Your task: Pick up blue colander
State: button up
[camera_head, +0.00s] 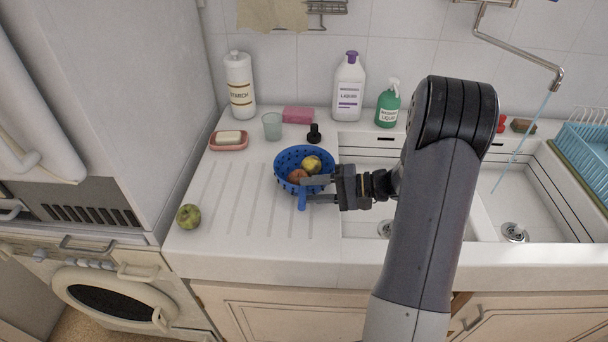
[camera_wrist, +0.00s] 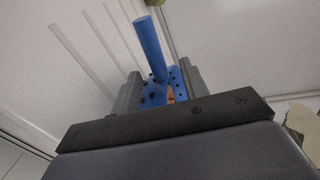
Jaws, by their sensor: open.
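The blue colander (camera_head: 289,158) stands on the ribbed drainboard left of the sink. It holds a yellow fruit (camera_head: 312,164) and a reddish fruit (camera_head: 297,175). Its blue handle (camera_head: 302,199) points toward the counter's front edge. My gripper (camera_head: 304,190) comes in from the right with its fingers open, one on each side of the handle. In the wrist view the handle (camera_wrist: 151,48) rises between the two grey fingers (camera_wrist: 160,92), and part of the perforated bowl shows behind. I cannot tell whether either finger touches it.
A green apple (camera_head: 189,217) lies at the drainboard's left front. Behind the colander stand a glass (camera_head: 272,126), a pink sponge (camera_head: 297,115), a soap dish (camera_head: 229,141) and a black stopper (camera_head: 314,134). Bottles line the wall. The sink (camera_head: 365,223) is at right.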

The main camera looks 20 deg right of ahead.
jog(key=shift+a, duration=0.25)
jog(key=shift+f, duration=0.1)
jog(key=shift+c, duration=0.4)
grip_shut()
